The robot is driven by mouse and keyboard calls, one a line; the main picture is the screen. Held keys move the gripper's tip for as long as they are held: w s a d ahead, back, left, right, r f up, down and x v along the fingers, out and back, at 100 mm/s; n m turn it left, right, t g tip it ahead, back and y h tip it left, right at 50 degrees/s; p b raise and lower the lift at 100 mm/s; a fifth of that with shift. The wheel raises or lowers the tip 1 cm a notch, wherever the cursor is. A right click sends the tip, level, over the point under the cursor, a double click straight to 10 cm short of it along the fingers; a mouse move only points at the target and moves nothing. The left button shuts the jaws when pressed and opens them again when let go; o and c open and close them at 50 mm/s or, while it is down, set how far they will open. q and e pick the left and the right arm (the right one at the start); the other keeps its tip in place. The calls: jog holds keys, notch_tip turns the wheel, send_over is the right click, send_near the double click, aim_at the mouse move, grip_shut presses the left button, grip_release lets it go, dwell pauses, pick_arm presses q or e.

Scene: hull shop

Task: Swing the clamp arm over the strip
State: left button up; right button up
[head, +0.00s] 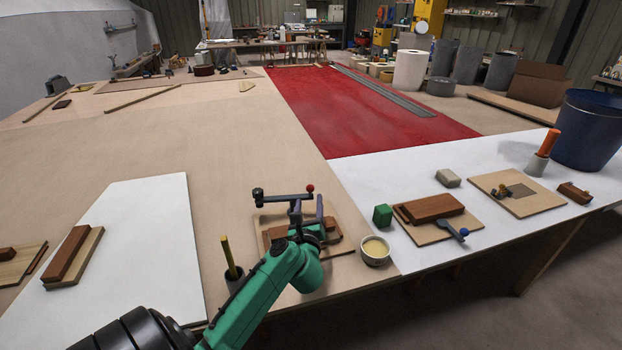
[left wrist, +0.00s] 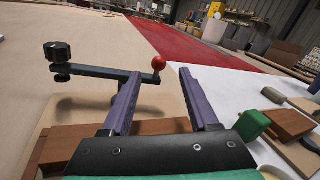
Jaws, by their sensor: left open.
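The clamp arm (head: 284,197) is a dark bar with a red ball knob (head: 310,188) at its right end and a black pad at its left end. In the left wrist view the bar (left wrist: 108,72) runs across, partly behind the left finger. My left gripper (head: 308,203) is open, its purple fingers either side of the red ball (left wrist: 159,63) in that view; contact is unclear. A brown wooden piece (left wrist: 75,143), perhaps the strip, lies below on a board (head: 342,228), largely hidden by my gripper. My right gripper is not in view.
A small bowl (head: 375,251) and a green block (head: 382,215) stand right of the board. A pot with a yellow stick (head: 231,262) stands to the left.

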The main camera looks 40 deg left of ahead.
aim_at(310, 190)
pick_arm(q)
jog(key=x, duration=0.5)
jog(key=shift+w+a+f, duration=0.15)
jog(key=shift+w+a, duration=0.1)
jog(key=shift+a, duration=0.05)
jog(key=x, duration=0.5)
jog(key=shift+d+f, duration=0.1)
jog(key=shift+f, duration=0.05)
jog(key=shift+w, duration=0.15)
jog(key=shift+w+a, duration=0.1)
jog(key=shift+a, duration=0.1)
grip_shut()
jog(key=shift+f, duration=0.1)
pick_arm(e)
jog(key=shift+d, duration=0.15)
